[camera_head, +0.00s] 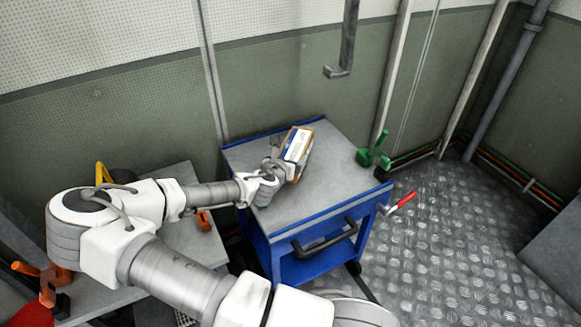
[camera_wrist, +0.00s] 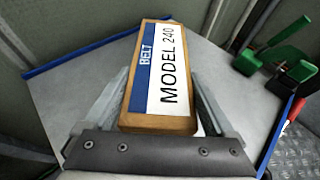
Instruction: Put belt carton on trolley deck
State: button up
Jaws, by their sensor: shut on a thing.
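The belt carton (camera_head: 298,144) is a brown box with a white and blue label. The label reads "BELT MODEL 240" in the wrist view (camera_wrist: 160,75). My gripper (camera_head: 287,167) is shut on the carton, with one finger along each long side. The carton is over the grey trolley deck (camera_head: 325,188), towards its back edge; the deck also shows in the wrist view (camera_wrist: 70,88). I cannot tell whether the carton's underside touches the deck.
A green clamp-like item (camera_head: 374,152) is at the deck's right edge. A red-handled item (camera_head: 402,203) sticks out at the right side. The trolley has a dark push handle (camera_head: 325,238) in front. A grey bench (camera_head: 185,180) with orange items stands at left. Bare deck lies right of the carton.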

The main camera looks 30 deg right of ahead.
jog(key=shift+f+b, duration=0.55)
jog(key=shift+f, duration=1.05)
jog(key=shift+f, duration=0.1)
jog(key=o, duration=1.5)
jog(key=p+v, duration=0.3)
jog(key=v, duration=0.8)
jog(key=shift+w+r, duration=0.1)
jog(key=shift+r, duration=0.1)
jog(key=shift+s+a+r, duration=0.15)
jog(key=shift+s+a, duration=0.2)
jog(key=shift+s, duration=0.05)
